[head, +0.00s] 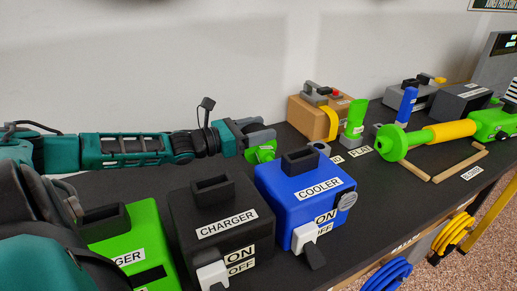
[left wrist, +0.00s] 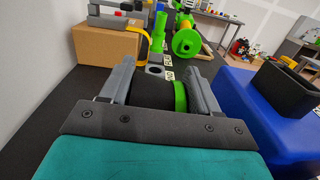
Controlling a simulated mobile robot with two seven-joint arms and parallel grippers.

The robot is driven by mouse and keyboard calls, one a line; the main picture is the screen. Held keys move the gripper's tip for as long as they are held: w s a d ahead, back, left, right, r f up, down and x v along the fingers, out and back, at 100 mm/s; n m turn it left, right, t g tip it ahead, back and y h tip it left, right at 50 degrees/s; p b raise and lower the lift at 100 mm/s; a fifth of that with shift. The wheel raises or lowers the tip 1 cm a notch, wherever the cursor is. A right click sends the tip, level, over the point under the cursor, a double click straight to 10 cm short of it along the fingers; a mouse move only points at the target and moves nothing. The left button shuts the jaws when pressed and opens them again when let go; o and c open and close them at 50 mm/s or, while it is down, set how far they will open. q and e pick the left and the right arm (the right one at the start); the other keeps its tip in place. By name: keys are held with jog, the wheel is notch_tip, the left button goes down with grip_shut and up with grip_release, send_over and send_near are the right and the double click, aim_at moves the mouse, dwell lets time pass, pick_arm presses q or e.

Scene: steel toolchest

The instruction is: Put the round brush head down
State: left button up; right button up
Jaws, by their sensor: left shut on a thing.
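My left gripper (head: 258,138) reaches in from the left, low over the dark bench, behind the charger and cooler boxes. It is shut on the round brush head (head: 262,153), whose green part shows below the fingers. In the left wrist view the brush head (left wrist: 180,97) is a wide black cylinder with a green rim, lying sideways between the two grey fingers (left wrist: 160,88). Whether it touches the bench top cannot be told. A grey block with a round hole (left wrist: 155,69) sits just beyond the fingers, near small white labels. My right gripper is not in view.
A blue COOLER box (head: 300,205) stands close on the near side, beside the black CHARGER box (head: 220,225). A cardboard-coloured box (head: 308,118) stands behind. Upright green (head: 354,122) and blue (head: 406,106) tools and a green-yellow tool (head: 445,133) stand farther right. The wall is behind.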

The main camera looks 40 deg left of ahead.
pick_arm(q)
notch_tip(320, 180, down, 3)
jog(key=shift+f+b, duration=0.2)
jog(key=shift+b, duration=0.35)
jog(key=shift+f, duration=0.2)
jog(key=shift+f, duration=0.1)
jog(key=o, duration=1.2)
jog(key=shift+c, duration=0.2)
